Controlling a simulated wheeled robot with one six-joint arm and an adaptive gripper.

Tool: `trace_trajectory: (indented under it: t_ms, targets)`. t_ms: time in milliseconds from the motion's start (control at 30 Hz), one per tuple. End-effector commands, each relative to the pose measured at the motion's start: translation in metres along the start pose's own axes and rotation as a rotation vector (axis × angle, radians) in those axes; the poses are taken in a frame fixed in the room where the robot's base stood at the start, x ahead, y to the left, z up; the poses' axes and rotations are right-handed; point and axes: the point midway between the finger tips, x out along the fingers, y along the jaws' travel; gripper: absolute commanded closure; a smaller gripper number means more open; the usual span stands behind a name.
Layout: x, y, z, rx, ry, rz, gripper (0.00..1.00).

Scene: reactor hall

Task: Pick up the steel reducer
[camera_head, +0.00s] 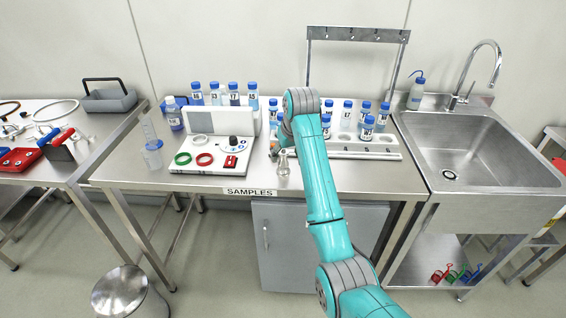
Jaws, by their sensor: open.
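A small shiny metal piece, which looks like the steel reducer (283,163), stands upright on the steel table, behind the front edge and above the SAMPLES label. It is wider at the bottom and narrower at the top. My gripper (275,151) is just above and behind it, largely hidden by my teal arm. The gripper is open and looks empty. I cannot tell whether its fingers touch the metal piece.
A white instrument (222,153) with green and red rings stands close on the left. A white rack (365,148) with blue-capped bottles is on the right. A steel hanger frame (358,36) rises behind it, and a sink (480,145) lies farther right. The table's front strip is mostly clear.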

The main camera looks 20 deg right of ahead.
Motion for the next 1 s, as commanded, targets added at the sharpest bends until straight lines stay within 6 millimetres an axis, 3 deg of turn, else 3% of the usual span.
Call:
trace_trajectory:
  t_ms: [233, 533, 867, 1000]
  targets:
    - [0.017, -0.001, 0.001, 0.000, -0.001, 0.000, 0.32]
    - [0.056, -0.002, 0.002, 0.000, -0.001, 0.000, 0.32]
    - [0.062, -0.002, 0.002, 0.000, 0.001, 0.000, 0.32]
    - [0.062, -0.002, 0.002, 0.000, 0.001, 0.000, 0.67]
